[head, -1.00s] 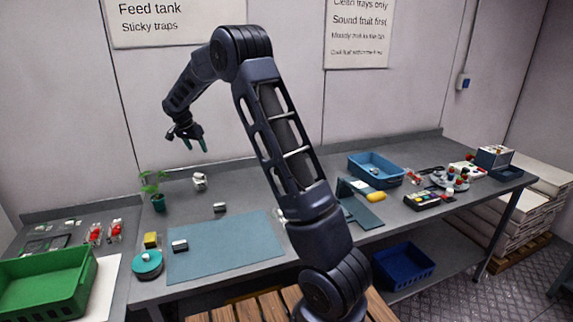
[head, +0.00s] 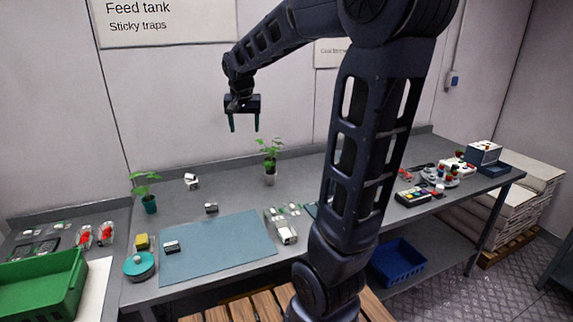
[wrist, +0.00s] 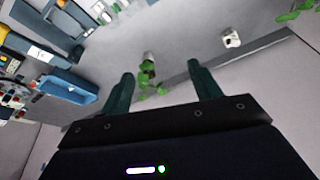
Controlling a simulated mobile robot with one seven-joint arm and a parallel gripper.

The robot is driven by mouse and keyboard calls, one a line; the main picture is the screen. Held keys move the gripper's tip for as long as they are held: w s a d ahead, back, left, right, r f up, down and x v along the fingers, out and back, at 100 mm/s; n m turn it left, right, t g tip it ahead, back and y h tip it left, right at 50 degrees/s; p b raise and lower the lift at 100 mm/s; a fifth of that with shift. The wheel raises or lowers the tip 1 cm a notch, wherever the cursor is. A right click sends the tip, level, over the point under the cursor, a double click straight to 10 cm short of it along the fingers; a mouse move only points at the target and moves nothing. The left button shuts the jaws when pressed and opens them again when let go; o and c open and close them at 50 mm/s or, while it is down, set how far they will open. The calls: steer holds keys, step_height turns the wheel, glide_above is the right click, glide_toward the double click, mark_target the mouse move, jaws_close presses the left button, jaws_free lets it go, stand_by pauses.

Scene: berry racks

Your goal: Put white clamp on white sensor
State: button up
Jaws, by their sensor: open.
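My gripper (head: 244,128) is open and empty, high above the back of the bench, fingers pointing down. In the wrist view my gripper (wrist: 160,72) shows two teal fingers spread apart. Three small white-and-dark pieces show in the head view: a white block (head: 191,182) near the back, a second piece (head: 211,208) behind the blue mat, and a third piece (head: 172,247) on the mat. The white block also shows in the wrist view (wrist: 231,38). I cannot tell which is the clamp and which is the sensor. My gripper touches none of them.
A potted seedling (head: 270,160) stands below and right of my gripper; another plant (head: 147,190) stands at left. The blue mat (head: 220,250) is mostly clear. A yellow block (head: 142,241), teal round device (head: 139,266) and green crate (head: 45,282) are at left.

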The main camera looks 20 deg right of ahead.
steer(key=s+d+f+n, duration=0.2)
steer(key=s, duration=0.9)
steer(key=s+d+f+n+t+y, duration=0.1)
steer(key=s+d+f, duration=0.1)
steer(key=s, duration=1)
steer(key=shift+s+d+f+n, duration=0.25)
steer(key=shift+d+f+n, duration=0.15)
steer(key=shift+d, duration=0.2)
